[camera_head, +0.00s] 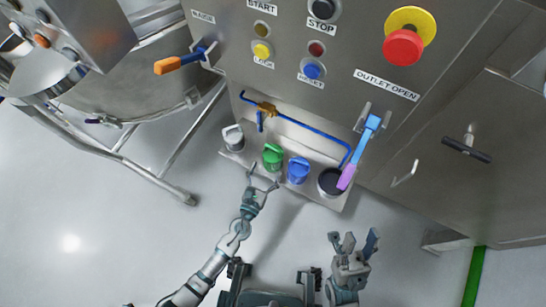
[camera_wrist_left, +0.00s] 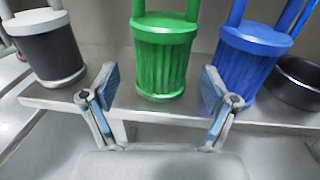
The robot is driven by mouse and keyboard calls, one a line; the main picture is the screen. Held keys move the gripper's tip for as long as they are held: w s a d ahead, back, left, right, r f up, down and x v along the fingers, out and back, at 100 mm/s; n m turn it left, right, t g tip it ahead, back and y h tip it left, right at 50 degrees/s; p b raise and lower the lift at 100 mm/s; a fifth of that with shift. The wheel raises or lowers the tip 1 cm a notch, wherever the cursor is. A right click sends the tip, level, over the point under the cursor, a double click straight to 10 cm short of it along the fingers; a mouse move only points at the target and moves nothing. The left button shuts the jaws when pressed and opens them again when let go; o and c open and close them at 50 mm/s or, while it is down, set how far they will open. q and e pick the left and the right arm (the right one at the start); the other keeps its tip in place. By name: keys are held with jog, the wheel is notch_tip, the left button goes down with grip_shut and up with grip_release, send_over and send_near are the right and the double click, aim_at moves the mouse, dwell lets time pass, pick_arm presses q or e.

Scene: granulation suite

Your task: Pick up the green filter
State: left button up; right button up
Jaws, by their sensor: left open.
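The green filter (camera_head: 273,157) stands upright on a metal shelf (camera_head: 232,155), between a grey filter and a blue filter. In the left wrist view the green filter (camera_wrist_left: 165,58) is a ribbed cylinder with a handle on top, cut off by the upper edge. My left gripper (camera_head: 262,182) is open and empty, just in front of the green filter. In the left wrist view its two fingers (camera_wrist_left: 157,90) are spread to either side of the filter's lower part, apart from it. My right gripper (camera_head: 355,242) is at the lower right, away from the shelf, with its fingers apart.
The blue filter (camera_head: 298,170) stands close on the right and the grey filter (camera_head: 233,137) on the left. A dark round holder (camera_head: 331,181) is at the shelf's right end. A blue pipe (camera_head: 310,134) runs behind. A lever with a pink end (camera_head: 347,177) hangs near the holder.

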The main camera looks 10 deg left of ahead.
aim_at(273, 158)
pick_arm(q)
jog(key=x, duration=0.5)
jog(key=shift+w+d, duration=0.25)
jog(key=c, duration=1)
